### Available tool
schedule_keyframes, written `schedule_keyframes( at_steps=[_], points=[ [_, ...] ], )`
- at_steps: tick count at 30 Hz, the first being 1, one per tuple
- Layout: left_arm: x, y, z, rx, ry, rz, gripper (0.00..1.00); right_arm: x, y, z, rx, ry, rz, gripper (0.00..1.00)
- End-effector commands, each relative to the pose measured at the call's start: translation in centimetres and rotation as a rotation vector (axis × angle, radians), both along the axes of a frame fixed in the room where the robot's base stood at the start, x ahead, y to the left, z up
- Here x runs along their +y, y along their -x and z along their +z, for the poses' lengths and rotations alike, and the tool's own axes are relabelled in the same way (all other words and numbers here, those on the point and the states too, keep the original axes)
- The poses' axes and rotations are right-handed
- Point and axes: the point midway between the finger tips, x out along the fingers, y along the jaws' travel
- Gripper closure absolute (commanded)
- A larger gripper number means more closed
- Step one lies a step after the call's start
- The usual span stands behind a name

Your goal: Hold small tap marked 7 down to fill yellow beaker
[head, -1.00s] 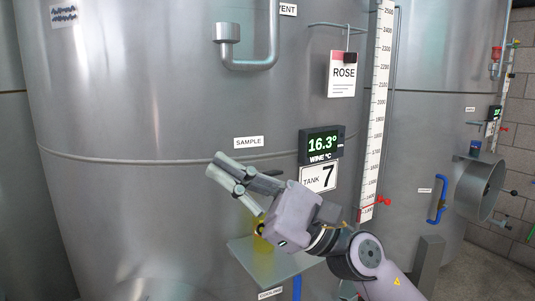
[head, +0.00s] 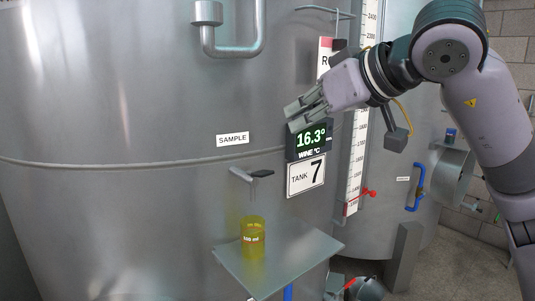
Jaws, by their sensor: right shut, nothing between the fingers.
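The small sample tap (head: 252,175) sticks out of the tank wall under the SAMPLE label (head: 232,139), with a dark lever on its right. The yellow beaker (head: 253,240) stands upright on a grey shelf (head: 302,252) below the tap. A thin pale line runs from the spout toward the beaker; I cannot tell the liquid level inside. The TANK 7 sign (head: 306,175) is right of the tap. My right gripper (head: 292,113) is shut and empty, up and right of the tap, in front of the temperature display's top edge. My left gripper is not in view.
The temperature display (head: 309,140) reads 16.3°. A level scale (head: 356,150) with a red valve (head: 370,193) stands to the right. A bent pipe (head: 235,50) is above. The space around the tap and beaker is clear.

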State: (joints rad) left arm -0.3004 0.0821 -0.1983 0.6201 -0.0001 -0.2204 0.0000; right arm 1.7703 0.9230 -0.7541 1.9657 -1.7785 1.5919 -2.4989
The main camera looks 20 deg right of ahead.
Motion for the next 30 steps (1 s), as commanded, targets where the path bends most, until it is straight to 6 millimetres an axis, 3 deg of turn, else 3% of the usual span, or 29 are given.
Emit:
schedule_keyframes(
  at_steps=[8,22,30],
  points=[
    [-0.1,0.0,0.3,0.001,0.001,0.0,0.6,0.4,-0.8,-0.4,0.004,-0.002,0.002,1.0],
    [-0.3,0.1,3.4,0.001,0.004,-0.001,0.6,3.2,-8.5,-4.7,0.008,-0.004,0.003,1.0],
    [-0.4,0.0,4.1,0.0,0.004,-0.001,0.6,2.8,-7.5,-8.1,0.002,-0.003,0.003,1.0]
  ],
)
